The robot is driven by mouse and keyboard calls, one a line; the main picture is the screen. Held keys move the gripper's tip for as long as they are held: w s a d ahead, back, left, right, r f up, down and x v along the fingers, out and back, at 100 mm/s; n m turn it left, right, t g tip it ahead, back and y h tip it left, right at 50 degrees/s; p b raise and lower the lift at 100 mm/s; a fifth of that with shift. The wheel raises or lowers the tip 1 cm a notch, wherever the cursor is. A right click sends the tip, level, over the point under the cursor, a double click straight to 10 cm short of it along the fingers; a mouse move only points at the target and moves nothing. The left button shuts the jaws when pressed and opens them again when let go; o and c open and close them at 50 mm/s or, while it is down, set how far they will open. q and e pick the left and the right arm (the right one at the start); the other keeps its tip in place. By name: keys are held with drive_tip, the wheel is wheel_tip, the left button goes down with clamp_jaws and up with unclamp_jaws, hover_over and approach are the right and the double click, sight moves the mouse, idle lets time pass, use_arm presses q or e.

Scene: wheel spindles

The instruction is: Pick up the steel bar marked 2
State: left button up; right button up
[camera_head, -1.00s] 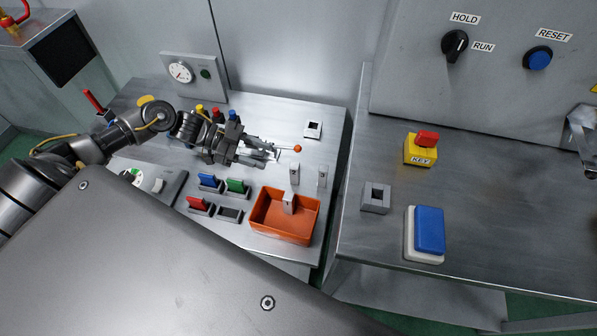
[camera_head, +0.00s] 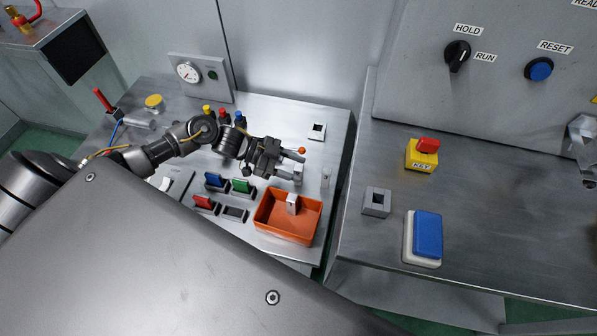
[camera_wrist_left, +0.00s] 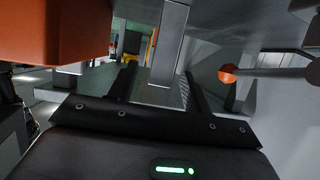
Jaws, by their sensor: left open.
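My left gripper (camera_head: 289,170) is open over the left table. An upright steel bar (camera_head: 298,174) stands at its fingertips. In the left wrist view this bar (camera_wrist_left: 170,42) shows between the two open fingers (camera_wrist_left: 160,90), with no visible grip on it. A second upright steel bar (camera_head: 325,178) stands just to the right. A third pale steel bar (camera_head: 292,204) stands in the orange bin (camera_head: 270,234). No number can be read on any bar, so I cannot tell which is marked 2. My right gripper is not in view.
An orange-knobbed lever (camera_head: 301,151) is close beside the left gripper; its knob (camera_wrist_left: 228,73) also shows in the wrist view. Coloured switches (camera_head: 241,186) lie left of the bin. The right table holds a yellow key block (camera_head: 421,158) and blue button (camera_head: 428,234).

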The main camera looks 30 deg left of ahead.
use_arm(q)
drive_tip(key=shift+x, duration=0.8)
drive_tip(key=shift+c, duration=0.3)
clamp_jaws()
drive_tip(key=shift+r, duration=0.65)
drive_tip(key=s+d+r, duration=0.9)
drive_tip(key=s+r, duration=0.1)
drive_tip(key=r, duration=0.1)
drive_tip(key=shift+d+r+b, duration=0.35)
drive_tip(key=shift+b, duration=0.05)
